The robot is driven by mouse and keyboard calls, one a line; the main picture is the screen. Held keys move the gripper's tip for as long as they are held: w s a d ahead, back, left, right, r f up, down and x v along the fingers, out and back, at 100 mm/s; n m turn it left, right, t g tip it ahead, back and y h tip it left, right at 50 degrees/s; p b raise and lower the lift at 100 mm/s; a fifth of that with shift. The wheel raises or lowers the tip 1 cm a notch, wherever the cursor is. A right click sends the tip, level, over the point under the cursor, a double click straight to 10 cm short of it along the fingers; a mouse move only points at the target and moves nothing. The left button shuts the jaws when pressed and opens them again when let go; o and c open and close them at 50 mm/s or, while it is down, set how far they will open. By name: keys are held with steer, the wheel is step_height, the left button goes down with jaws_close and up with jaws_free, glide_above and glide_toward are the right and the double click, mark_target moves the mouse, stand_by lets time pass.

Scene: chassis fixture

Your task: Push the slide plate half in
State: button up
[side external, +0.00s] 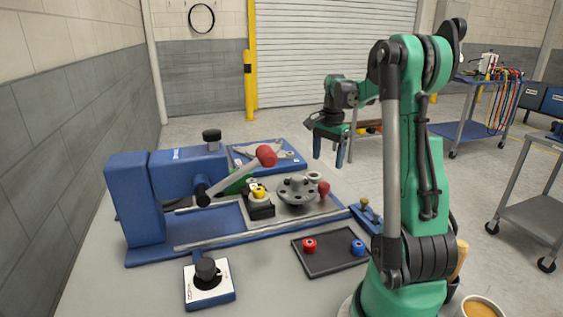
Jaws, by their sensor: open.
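My gripper (328,155) hangs open and empty in the air above and behind the plate's right end, fingers pointing down. It touches nothing that I can see. The plate's left end is partly hidden by the red-ended lever (266,156) and the fixture.
A black tray (325,262) with a red and a blue knob lies in front of the plate. A white switch box (208,285) stands front left. A blue tray (290,165) with grey parts lies behind. A small blue-based lever (368,214) sits near the plate's right end.

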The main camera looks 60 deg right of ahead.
mark_target(325, 184)
step_height(325, 184, down, 8)
steer(key=shift+w+r, duration=0.1)
stand_by(0.4)
jaws_close()
stand_by(1.3)
